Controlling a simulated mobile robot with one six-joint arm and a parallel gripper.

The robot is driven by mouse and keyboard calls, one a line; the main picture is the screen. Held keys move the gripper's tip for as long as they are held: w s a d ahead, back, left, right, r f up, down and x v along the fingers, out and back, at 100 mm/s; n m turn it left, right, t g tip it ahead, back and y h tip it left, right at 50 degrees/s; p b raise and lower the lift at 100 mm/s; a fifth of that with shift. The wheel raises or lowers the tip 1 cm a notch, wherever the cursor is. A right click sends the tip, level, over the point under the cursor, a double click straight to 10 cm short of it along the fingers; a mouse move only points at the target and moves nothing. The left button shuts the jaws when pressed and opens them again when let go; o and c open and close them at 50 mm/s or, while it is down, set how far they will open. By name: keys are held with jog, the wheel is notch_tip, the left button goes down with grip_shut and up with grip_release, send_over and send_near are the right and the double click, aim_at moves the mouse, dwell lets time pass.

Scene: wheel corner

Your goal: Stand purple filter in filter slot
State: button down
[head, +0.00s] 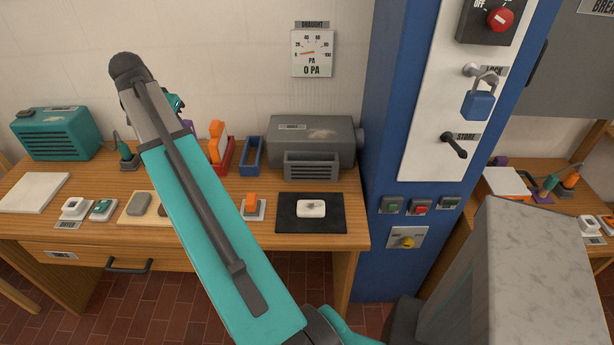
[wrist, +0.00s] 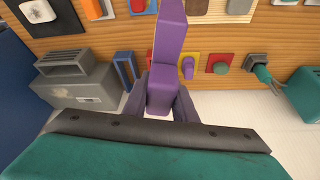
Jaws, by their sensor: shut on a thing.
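The purple filter (wrist: 168,60) is an L-shaped block with a tall flat arm. My gripper (wrist: 166,105) is shut on its thicker end in the wrist view, with a finger on either side. The filter is held above the desk, apart from the things below. I cannot read which is the filter slot.
A grey machine (head: 311,140) with a front frame stands right of the holders. A black mat (head: 330,222) with a white block lies in front. A blue cabinet (head: 375,150) bounds the desk at right. A teal box (head: 56,133) stands at left.

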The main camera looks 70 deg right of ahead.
jog(key=s+d+r+m+g, duration=0.25)
jog(key=s+d+m, duration=0.55)
jog(key=s+d, duration=0.75)
jog(key=m+g+y, duration=0.3)
jog(key=m, duration=0.5)
send_over(311, 167)
jog(key=d, duration=0.4)
jog(key=shift+s+a+r+t, duration=0.1)
jog(key=shift+r+t, duration=0.15)
jog(key=shift+r, duration=0.1)
jog(key=shift+f, duration=0.1)
notch_tip(311, 167, down, 14)
jog(key=p, duration=0.4)
jog(key=shift+f, duration=0.15)
jog(key=shift+f+p, duration=0.7)
jog(key=shift+f, duration=1.2)
jog(key=c, duration=1.7)
grip_release()
